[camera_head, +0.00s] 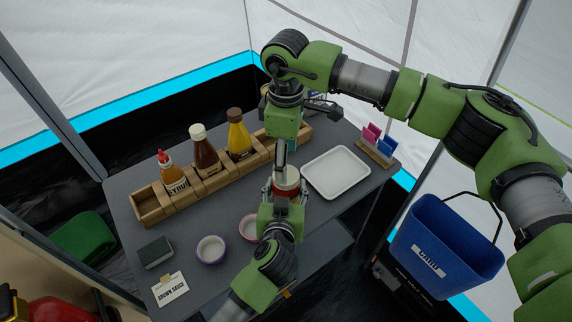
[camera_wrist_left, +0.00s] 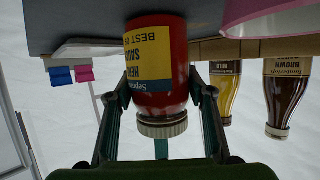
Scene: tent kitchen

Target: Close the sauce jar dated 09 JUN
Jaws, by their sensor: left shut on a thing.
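A red sauce jar (camera_head: 288,184) with a yellow label stands upright near the middle of the table. The inverted left wrist view shows the jar (camera_wrist_left: 160,80) close up; its label reads "BEST" and part of "SAUCE", but the date is unreadable. A ribbed cream lid (camera_wrist_left: 162,128) is at its top; I cannot tell whether it is fully seated. My left gripper (camera_head: 283,190), also in the wrist view (camera_wrist_left: 162,100), is shut on the jar, with a finger on each side. My right gripper (camera_head: 280,158) points down just above the jar; its fingers are partly hidden.
A wooden rack (camera_head: 150,205) holds several sauce bottles behind. A white tray (camera_head: 337,172) is right of the jar. Two small bowls (camera_head: 211,249) (camera_head: 249,228), a dark block (camera_head: 155,252) and a card (camera_head: 171,289) are front left. A blue bin (camera_head: 446,240) hangs at right.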

